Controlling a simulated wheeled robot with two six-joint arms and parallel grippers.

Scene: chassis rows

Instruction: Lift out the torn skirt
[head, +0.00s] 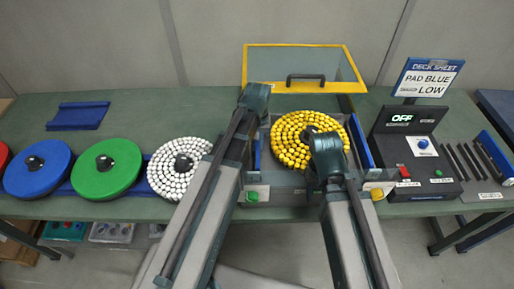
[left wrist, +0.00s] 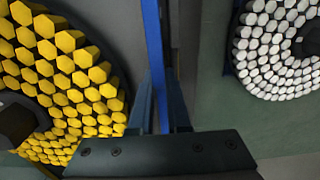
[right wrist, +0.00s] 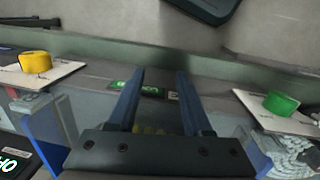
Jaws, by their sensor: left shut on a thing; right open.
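A yellow-studded round pad (head: 292,140) sits in the machine bay, with a blue skirt strip (head: 257,155) on its left side and another blue strip (head: 360,142) on its right. My left gripper (head: 257,100) is over the left side of the bay, its fingertips hidden in the head view. In the left wrist view my left gripper (left wrist: 160,105) is shut on the blue skirt strip (left wrist: 154,45), beside the yellow pad (left wrist: 75,75). I cannot see a tear. My right gripper (head: 326,165) is open and empty; in the right wrist view it (right wrist: 156,85) is over the bay's front.
A yellow-framed clear cover (head: 305,68) stands raised behind the bay. White (head: 165,165), green (head: 105,168) and blue (head: 38,167) pads stand left. A blue holder-like piece (head: 78,116) lies behind them. A control box (head: 408,150) reading OFF and a slotted rack (head: 482,165) stand right.

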